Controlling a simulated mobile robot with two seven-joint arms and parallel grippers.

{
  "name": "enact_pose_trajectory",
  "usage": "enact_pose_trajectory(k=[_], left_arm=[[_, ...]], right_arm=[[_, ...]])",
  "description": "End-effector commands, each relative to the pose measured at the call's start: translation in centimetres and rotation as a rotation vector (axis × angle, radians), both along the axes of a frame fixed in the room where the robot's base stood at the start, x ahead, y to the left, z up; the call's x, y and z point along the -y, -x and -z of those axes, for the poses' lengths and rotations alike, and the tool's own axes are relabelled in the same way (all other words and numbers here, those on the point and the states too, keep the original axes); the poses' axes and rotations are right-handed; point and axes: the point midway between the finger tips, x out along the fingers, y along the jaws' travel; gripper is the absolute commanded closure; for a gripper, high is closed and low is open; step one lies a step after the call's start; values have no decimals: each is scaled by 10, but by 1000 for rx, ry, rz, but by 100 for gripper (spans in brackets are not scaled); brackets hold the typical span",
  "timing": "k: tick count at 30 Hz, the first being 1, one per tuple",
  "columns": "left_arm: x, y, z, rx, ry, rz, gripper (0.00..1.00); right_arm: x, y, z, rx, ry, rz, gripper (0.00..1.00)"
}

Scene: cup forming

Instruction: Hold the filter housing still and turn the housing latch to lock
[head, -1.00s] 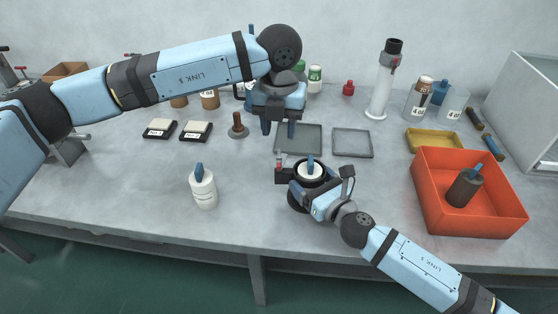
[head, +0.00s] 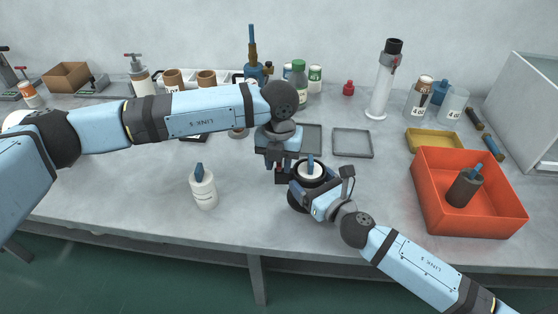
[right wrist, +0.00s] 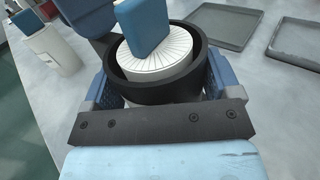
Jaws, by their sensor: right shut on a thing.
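The filter housing is a black round cup (head: 294,200) on the table, with a white pleated filter (head: 311,171) and its blue tab inside. My right gripper (head: 312,188) is shut around the housing; in the right wrist view its fingers press both sides of the black wall (right wrist: 160,93). The dark latch block (head: 281,179) sits at the housing's left side. My left gripper (head: 279,164) points down right over the latch, its fingers apart. Its fingers hide the latch lever, and I cannot tell whether they touch it.
A white filter with a blue tab (head: 203,190) stands to the left. An orange bin (head: 425,205) at right holds a dark cylinder (head: 463,188). Grey trays (head: 352,143) lie behind the housing. The table front is clear.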

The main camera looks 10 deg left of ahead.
Motion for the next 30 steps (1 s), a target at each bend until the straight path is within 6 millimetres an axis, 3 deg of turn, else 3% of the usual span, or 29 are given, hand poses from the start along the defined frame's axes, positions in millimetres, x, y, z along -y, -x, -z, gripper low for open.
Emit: enact_pose_trajectory(k=[1,3,4,17,30], left_arm=[[0,0,0,0,0,0,81],[0,0,0,0,0,0,97],[0,0,0,0,0,0,100],[0,0,0,0,0,73,100],[0,0,-1,-1,0,432,100]], right_arm=[[0,0,0,-1,1,0,55],[0,0,0,-1,1,0,55],[0,0,0,-1,1,0,55],[0,0,0,-1,1,0,55],[0,0,0,-1,1,1,55]])
